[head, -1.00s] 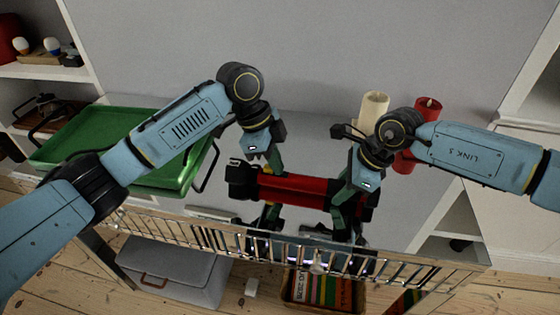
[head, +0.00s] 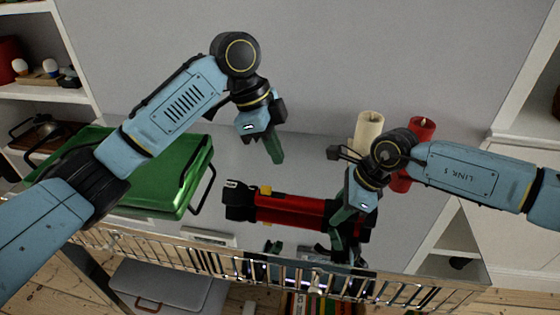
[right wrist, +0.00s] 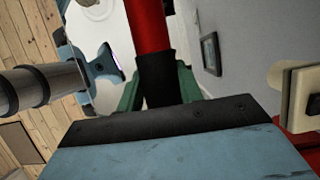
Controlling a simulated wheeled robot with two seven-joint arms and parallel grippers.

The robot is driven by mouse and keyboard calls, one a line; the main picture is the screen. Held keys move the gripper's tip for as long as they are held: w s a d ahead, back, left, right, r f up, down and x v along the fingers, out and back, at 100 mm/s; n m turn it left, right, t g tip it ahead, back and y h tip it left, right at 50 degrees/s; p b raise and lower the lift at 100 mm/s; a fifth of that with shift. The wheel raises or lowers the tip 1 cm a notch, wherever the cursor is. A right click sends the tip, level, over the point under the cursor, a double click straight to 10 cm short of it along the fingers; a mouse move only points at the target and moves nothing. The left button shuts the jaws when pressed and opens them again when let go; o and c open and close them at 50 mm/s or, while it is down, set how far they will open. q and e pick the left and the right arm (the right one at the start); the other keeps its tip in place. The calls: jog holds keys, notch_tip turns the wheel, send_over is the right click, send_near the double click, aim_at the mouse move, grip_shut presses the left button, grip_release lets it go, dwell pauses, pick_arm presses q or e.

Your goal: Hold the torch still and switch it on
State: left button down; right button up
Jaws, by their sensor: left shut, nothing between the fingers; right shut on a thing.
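The torch (head: 292,209) is a red tube with a black head at its left end and a black tail. A yellow switch (head: 265,191) shows on its upper side near the head. My right gripper (head: 343,232) is shut around the torch near its right end. The right wrist view shows the torch (right wrist: 148,35) running up from between the green fingers (right wrist: 157,92). My left gripper (head: 276,157) is shut and empty, above the torch and apart from it. I cannot tell whether the torch is lit.
A metal rail (head: 300,283) runs along the front edge. A grey box (head: 165,285) is below.

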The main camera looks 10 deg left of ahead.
dwell(0.3)
jog(key=o, duration=1.2)
